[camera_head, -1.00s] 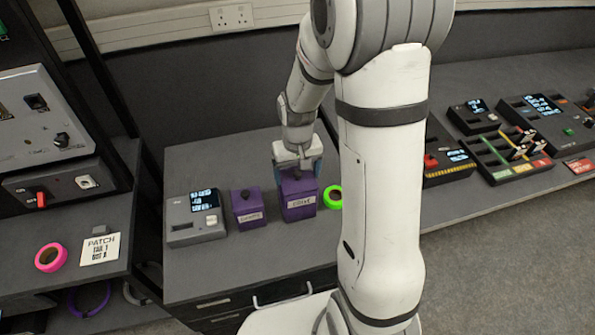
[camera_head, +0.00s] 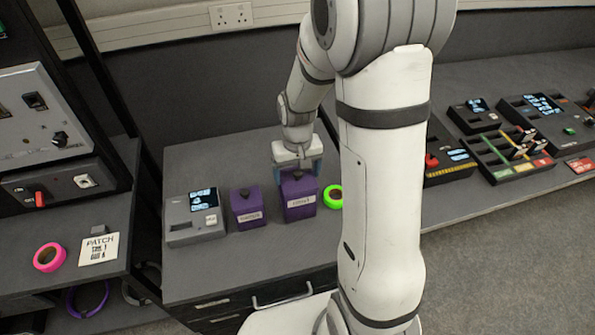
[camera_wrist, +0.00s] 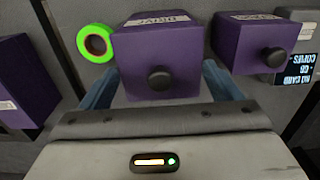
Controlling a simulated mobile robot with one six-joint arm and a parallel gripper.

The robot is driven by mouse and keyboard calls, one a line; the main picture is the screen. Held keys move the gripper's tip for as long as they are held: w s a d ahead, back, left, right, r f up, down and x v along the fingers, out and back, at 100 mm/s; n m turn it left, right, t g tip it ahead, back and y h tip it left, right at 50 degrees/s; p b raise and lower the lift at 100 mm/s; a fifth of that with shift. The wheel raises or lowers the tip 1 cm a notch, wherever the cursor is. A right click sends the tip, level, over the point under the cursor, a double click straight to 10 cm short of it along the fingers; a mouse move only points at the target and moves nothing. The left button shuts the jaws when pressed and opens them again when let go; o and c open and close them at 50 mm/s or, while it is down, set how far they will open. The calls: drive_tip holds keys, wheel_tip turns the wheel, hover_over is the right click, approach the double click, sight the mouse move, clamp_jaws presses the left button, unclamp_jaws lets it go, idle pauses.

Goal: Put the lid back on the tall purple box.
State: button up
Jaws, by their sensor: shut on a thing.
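A purple box (camera_head: 300,203) with a white label stands on the grey bench, larger than the purple box to its left. Its purple lid with a black knob (camera_head: 298,175) is at its top; I see no clear gap between them. My gripper (camera_head: 297,174) is over this box, its blue fingers on either side of the lid. In the wrist view the lid (camera_wrist: 185,84) lies between the fingertips (camera_wrist: 160,85), and my gripper is shut on it. Whether the lid is fully seated I cannot tell.
A smaller purple box (camera_head: 247,212) with a knobbed lid and a grey device (camera_head: 195,228) stand left. A green tape roll (camera_head: 333,196) lies close on the right. Another purple object (camera_wrist: 25,85) is at the wrist view's left edge, cut off. The bench in front is clear.

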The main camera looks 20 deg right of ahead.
idle(0.9)
drive_tip(key=o, duration=0.8)
drive_tip(key=shift+r+p, duration=2.3)
drive_tip(key=shift+r, duration=1.25)
clamp_jaws()
